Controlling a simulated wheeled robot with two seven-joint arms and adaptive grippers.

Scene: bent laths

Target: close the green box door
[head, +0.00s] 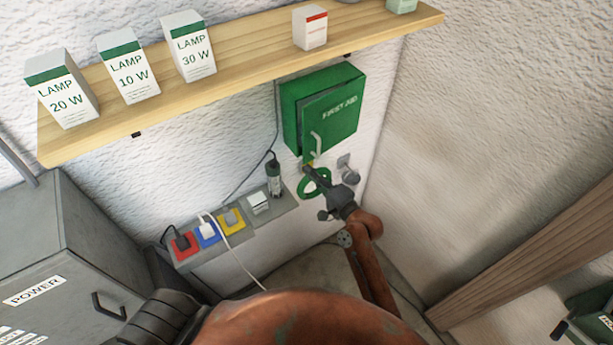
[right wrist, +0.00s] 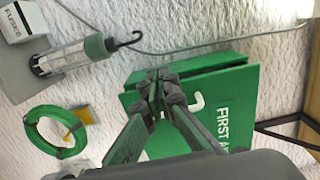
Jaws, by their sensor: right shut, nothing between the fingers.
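The green box (head: 291,112) is fixed to the white wall below the shelf. Its door (head: 345,117), marked FIRST AID with a pale handle (head: 316,145), stands a little ajar, its left edge out from the box. My right gripper (head: 309,169) is shut and empty, just below the door's lower left corner in the head view. In the right wrist view, the fingertips (right wrist: 163,76) overlap the edge of the door (right wrist: 238,105); I cannot tell whether they touch it. The fingers hide part of the door and handle there. My left gripper is not in view.
A wooden shelf (head: 240,62) with lamp boxes runs above. A green coil (head: 314,184) hangs below the box, by my gripper. A work lamp (head: 273,176) and a socket strip (head: 230,219) are to the left. A grey cabinet (head: 50,255) stands far left.

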